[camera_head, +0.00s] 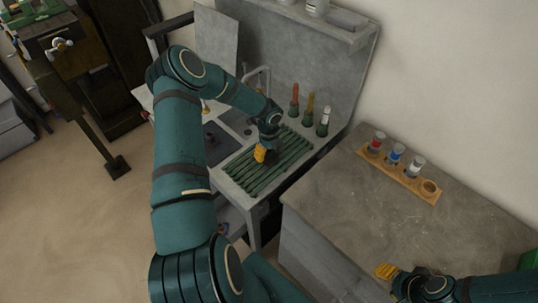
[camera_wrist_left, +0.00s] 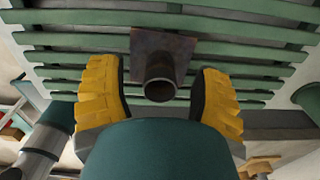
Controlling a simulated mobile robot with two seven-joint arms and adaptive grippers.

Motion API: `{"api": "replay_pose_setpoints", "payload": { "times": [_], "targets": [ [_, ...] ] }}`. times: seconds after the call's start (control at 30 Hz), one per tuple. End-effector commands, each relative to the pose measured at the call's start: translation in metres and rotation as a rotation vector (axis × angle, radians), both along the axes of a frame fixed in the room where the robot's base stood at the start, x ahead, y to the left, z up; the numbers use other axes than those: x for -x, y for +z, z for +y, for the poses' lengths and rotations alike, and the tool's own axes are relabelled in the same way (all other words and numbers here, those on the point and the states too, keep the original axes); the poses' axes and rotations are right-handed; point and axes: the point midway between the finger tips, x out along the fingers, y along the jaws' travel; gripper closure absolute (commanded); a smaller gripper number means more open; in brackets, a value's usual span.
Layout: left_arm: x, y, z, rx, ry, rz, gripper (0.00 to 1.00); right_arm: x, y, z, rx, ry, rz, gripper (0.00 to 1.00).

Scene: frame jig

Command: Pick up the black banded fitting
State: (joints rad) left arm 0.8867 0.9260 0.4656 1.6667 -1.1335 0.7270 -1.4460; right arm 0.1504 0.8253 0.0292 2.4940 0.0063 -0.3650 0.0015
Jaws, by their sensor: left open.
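My left gripper (camera_head: 262,153) is low over the green slatted rack on the sink unit. In the left wrist view its yellow fingers (camera_wrist_left: 160,100) are open, one on each side of a dark brown metal fitting (camera_wrist_left: 160,88) with a square plate and a short round tube. The fitting lies between the fingers with gaps visible on both sides. I cannot make out a black band on it. In the head view the left gripper hides it. My right gripper (camera_head: 387,271) shows yellow fingertips at the lower right; their opening is unclear.
The green slatted rack (camera_head: 262,182) lies under my left gripper. Bottles with orange, yellow and white tops (camera_head: 323,122) stand behind it. A wooden holder (camera_head: 400,180) on the grey bench carries red-, blue- and grey-marked cylinders beside one empty hole. The bench middle is clear.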

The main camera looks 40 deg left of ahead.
Motion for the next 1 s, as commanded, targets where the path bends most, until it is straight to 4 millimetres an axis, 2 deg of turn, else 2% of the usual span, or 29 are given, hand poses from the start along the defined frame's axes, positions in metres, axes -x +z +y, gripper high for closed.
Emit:
{"api": "replay_pose_setpoints", "payload": {
  "times": [0.07,0.1,0.27,0.3,0.67,0.77,1.0],
  "targets": [
    [0.000,0.000,0.000,0.000,0.000,0.000,0.36,0.000,0.000,0.000,0.000,0.000,0.000,0.53],
    [0.000,0.000,0.000,0.000,0.000,0.000,0.41,0.000,0.000,0.000,0.000,0.000,0.000,0.53],
    [0.000,0.000,0.000,0.000,0.000,0.000,0.97,0.000,0.000,0.000,0.000,0.000,0.000,0.53],
    [0.000,0.000,0.000,0.000,0.000,0.001,1.00,0.000,0.000,0.000,0.000,0.000,0.000,0.53],
    [0.000,0.006,0.000,-0.001,-0.001,0.000,1.00,0.000,0.000,0.000,0.000,0.000,0.000,0.53],
    [-0.001,0.020,0.000,-0.003,0.000,-0.002,1.00,0.000,0.001,0.000,0.000,0.000,0.000,0.53],
    [0.000,0.067,0.000,-0.003,-0.001,-0.002,1.00,0.000,0.003,0.000,0.000,0.000,0.000,0.53]
  ]
}}
